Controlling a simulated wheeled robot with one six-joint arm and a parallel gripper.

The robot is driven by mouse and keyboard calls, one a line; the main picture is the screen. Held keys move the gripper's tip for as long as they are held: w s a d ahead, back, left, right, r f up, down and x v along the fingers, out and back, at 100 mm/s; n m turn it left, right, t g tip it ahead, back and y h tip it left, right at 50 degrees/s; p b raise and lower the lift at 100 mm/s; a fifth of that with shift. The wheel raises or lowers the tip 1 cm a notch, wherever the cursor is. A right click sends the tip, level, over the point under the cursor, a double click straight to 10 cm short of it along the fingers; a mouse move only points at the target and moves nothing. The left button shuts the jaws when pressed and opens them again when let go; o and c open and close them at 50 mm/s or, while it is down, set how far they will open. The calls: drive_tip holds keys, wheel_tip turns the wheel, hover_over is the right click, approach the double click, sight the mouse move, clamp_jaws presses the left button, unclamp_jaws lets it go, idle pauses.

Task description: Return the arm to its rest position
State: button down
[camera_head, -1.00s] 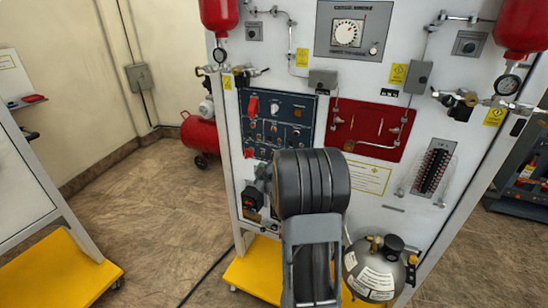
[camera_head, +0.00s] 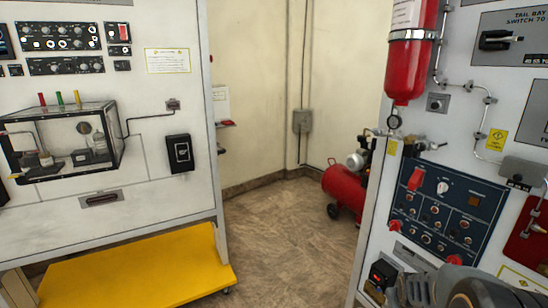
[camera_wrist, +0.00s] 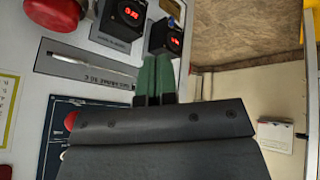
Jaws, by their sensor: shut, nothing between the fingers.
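My gripper (camera_wrist: 157,72) shows in the wrist view as two green fingers pressed together. It is shut and holds nothing. I cannot tell whether the fingers touch anything. In the camera_head view, part of my arm (camera_head: 465,287) shows at the lower right, in front of the right-hand panel; my fingers cannot be made out there.
The right-hand trainer panel carries a blue switch panel (camera_head: 440,212) and a red cylinder (camera_head: 410,65). At the left stands another white board with a clear box (camera_head: 62,145) and a yellow base (camera_head: 130,275). A red compressor (camera_head: 345,188) stands behind. Open floor (camera_head: 285,240) lies between the boards.

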drive_tip(key=s+a+r+y+p, duration=0.1)
drive_tip(key=s+a+r+p, duration=0.1)
drive_tip(key=s+a+r, duration=0.4)
drive_tip(key=s+a+r+n+g+y+p, duration=0.1)
drive_tip(key=s+a+r+y+p, duration=0.1)
drive_tip(key=s+a+r, duration=0.4)
drive_tip(key=a+r, duration=0.3)
drive_tip(key=a, duration=0.3)
drive_tip(key=shift+a+g+p, duration=0.3)
drive_tip(key=shift+a+p, duration=0.05)
drive_tip(key=shift+d+r, duration=0.1)
drive_tip(key=shift+d, duration=0.05)
idle(1.5)
